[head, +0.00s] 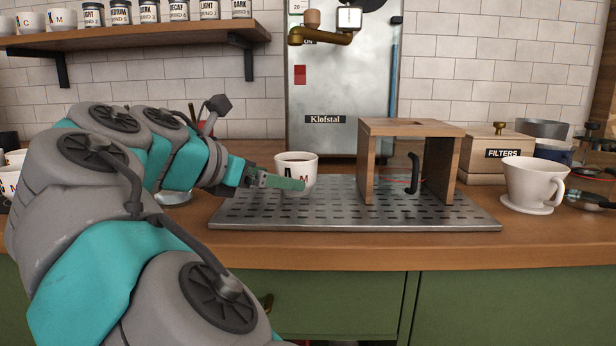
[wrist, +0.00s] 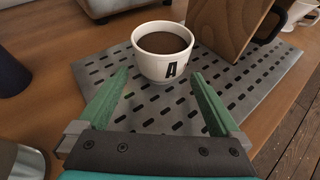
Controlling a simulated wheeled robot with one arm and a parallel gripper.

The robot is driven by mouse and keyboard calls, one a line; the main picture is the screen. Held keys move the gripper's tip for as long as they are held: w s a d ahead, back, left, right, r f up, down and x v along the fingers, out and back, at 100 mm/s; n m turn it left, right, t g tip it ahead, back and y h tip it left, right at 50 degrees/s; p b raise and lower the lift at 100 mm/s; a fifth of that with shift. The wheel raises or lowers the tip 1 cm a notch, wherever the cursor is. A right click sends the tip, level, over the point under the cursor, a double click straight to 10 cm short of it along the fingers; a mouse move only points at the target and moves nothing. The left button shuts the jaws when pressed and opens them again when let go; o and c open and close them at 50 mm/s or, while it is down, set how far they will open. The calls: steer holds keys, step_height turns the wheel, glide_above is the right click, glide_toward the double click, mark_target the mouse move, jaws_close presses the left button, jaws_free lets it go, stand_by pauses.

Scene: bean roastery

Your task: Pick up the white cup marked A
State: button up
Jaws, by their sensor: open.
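The white cup marked A (head: 296,170) stands upright on the perforated metal tray (head: 350,215), filled with a dark brown liquid. In the head view my gripper (head: 290,183) is at the cup's near left side. I see no handle on the cup.
A wooden stand (head: 412,130) is on the tray to the right of the cup. A white dripper (head: 533,182) and a wooden filters box (head: 497,152) are farther right. A grey machine (head: 340,95) rises behind. More white cups (head: 12,180) are at far left.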

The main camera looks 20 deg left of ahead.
mark_target(296, 175)
steer(key=shift+r+x, duration=0.15)
steer(key=shift+x, duration=0.9)
steer(key=shift+r+x, duration=0.15)
steer(key=shift+x, duration=0.85)
steer(key=shift+r+x, duration=0.2)
steer(key=shift+x, duration=0.85)
steer(key=shift+w+d, duration=0.1)
jaws_close()
steer(key=shift+r, duration=0.1)
